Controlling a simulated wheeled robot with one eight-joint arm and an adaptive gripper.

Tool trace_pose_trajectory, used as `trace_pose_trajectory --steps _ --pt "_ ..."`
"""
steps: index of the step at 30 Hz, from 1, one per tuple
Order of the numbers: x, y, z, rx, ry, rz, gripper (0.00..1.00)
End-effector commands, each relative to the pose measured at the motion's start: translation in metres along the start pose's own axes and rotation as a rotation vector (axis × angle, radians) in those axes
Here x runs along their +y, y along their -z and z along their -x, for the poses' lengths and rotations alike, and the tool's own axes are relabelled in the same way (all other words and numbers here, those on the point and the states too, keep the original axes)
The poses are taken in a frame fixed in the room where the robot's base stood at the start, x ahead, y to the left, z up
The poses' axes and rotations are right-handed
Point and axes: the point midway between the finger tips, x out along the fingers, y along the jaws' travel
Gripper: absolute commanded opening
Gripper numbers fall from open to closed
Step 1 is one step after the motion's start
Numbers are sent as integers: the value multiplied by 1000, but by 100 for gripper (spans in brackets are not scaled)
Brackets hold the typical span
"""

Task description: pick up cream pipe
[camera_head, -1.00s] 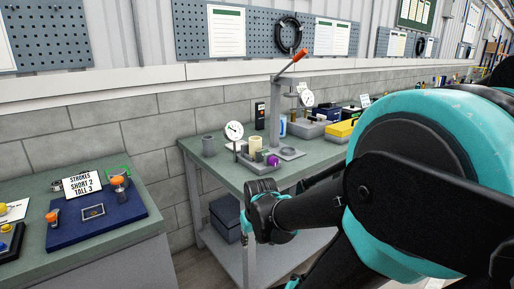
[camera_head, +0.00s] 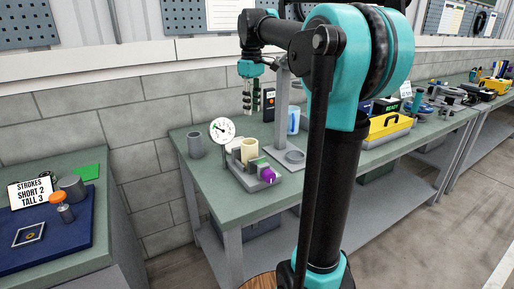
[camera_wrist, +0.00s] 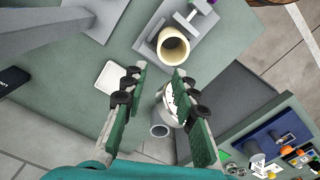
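The cream pipe (camera_head: 249,150) stands upright on a grey fixture on the green-topped table. In the wrist view its open round end (camera_wrist: 173,47) shows, beyond my fingertips and apart from them. My gripper (camera_head: 251,104) is above the table, over and slightly behind the pipe in the head view. In the wrist view my gripper (camera_wrist: 158,80) is open, with its green-padded fingers wide apart and nothing held between them.
A dial gauge (camera_head: 222,130) stands close left of the pipe, and a purple knob (camera_head: 268,174) is at its right. A grey cylinder (camera_head: 195,145) stands further left. A press column (camera_head: 282,105) rises behind.

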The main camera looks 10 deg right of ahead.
Motion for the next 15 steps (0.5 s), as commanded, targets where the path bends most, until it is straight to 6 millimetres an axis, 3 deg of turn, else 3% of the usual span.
trace_pose_trajectory --steps 5,15 --pt "0 1 -12 -4 3 9 28" --pt "0 0 -79 -3 3 7 28"
